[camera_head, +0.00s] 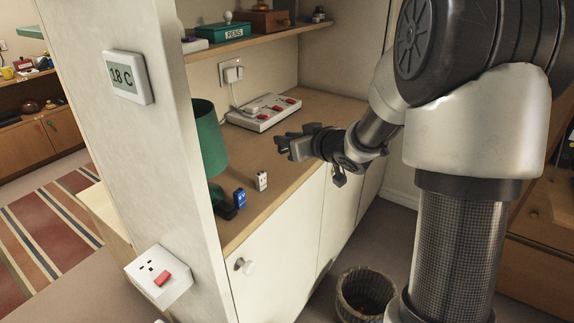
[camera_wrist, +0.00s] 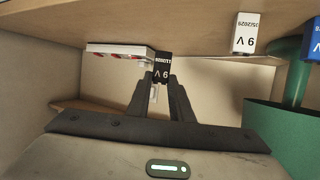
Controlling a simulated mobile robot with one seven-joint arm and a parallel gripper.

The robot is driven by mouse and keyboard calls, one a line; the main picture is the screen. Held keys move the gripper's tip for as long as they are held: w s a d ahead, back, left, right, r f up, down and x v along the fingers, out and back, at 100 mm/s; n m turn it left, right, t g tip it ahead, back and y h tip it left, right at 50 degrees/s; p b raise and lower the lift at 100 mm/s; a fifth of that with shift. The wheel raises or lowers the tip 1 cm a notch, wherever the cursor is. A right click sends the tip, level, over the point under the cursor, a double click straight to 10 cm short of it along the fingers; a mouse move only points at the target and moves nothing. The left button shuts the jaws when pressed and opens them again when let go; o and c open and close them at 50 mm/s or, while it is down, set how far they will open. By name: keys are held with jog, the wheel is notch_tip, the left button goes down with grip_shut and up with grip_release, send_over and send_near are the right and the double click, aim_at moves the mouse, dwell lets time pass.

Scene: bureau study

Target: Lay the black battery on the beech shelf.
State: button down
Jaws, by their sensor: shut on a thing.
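My gripper (camera_head: 283,147) is shut on the black battery (camera_wrist: 162,66), which shows between the fingertips in the wrist view (camera_wrist: 162,84). The wrist view is upside down, so the battery's lettering is inverted. In the head view the battery cannot be told apart from the dark fingers. My gripper is above the wooden counter, in front of the power strip. The beech shelf (camera_head: 262,39) runs along the wall above the counter, higher than my gripper. It bears a green PENS box (camera_head: 222,32), a wooden box (camera_head: 270,21) and small items.
On the counter (camera_head: 300,150) are a white battery (camera_head: 261,180), a blue battery (camera_head: 240,198), a green lamp (camera_head: 208,140) and a power strip (camera_head: 264,112). A wall panel (camera_head: 150,170) bounds the left. A basket (camera_head: 364,290) stands on the floor.

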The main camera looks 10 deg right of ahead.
jog(key=shift+f+b, duration=1)
jog(key=shift+f, duration=1.55)
jog(key=shift+f, duration=0.2)
jog(key=c, duration=1.6)
grip_release()
jog(key=shift+r, duration=0.3)
jog(key=shift+p+v, duration=1.5)
jog(key=shift+v, duration=4.5)
